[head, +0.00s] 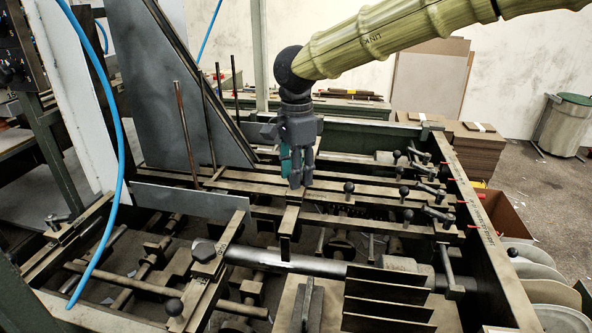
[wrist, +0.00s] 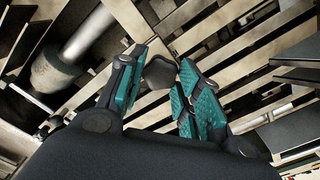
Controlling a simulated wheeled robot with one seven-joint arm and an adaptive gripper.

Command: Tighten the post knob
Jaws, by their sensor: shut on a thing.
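My gripper (head: 297,178) points down over the rails in the middle of the feeder in the head view. In the wrist view its teal-padded fingers (wrist: 163,80) close around a dark, faceted post knob (wrist: 160,73). The knob sits between the fingertips, and the fingers cover its sides. In the head view the gripper hides the knob, and a pale block (head: 289,218) shows just below the fingertips.
Several small black-knobbed levers (head: 408,216) stand to the right of my gripper. Upright rods (head: 187,130) and a large grey plate (head: 160,85) stand to the left. A blue hose (head: 118,130) hangs at the left. A thick round shaft (head: 300,263) crosses in front.

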